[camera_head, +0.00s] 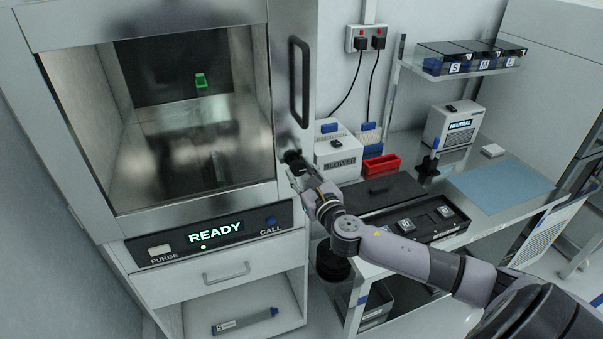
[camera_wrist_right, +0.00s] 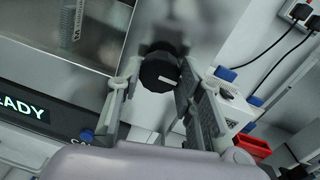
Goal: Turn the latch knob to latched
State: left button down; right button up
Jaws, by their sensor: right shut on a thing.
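The latch knob (camera_wrist_right: 160,72) is black with a white mark, on the metal door frame of the handler. In the right wrist view it sits between the fingertips of my right gripper (camera_wrist_right: 152,85), which is shut on it. In the head view the knob (camera_head: 292,157) shows at the lower right of the handler door, with my right gripper (camera_head: 302,172) at it and partly covering it. The handler door (camera_head: 190,200) appears shut, with a long black handle (camera_head: 299,80) at its right. The knob's exact turn is hard to tell. My left gripper is not in view.
The handler panel (camera_head: 215,238) reads READY with a green light, beside PURGE and CALL buttons. To the right, a bench holds a BLOWER box (camera_head: 337,150), a red bin (camera_head: 381,166), a black tray (camera_head: 425,222) and a blue mat (camera_head: 500,185).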

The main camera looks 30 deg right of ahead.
jog(key=shift+m, duration=0.3)
jog(key=m+b, duration=0.1)
jog(key=m, duration=0.2)
jog(key=shift+f+m+b, duration=0.15)
jog(key=shift+m+b, duration=0.15)
jog(key=m+b, duration=0.1)
jog(key=m, duration=0.3)
jog(key=shift+m+h, duration=0.4)
jog(key=m+b, duration=0.1)
jog(key=m, duration=0.3)
jog(key=shift+m+t, duration=0.3)
jog(key=shift+m, duration=0.1)
jog(key=shift+m+h, duration=0.5)
jog(key=shift+m, duration=1.9)
jog(key=o, duration=1.2)
jog(key=shift+c, duration=0.2)
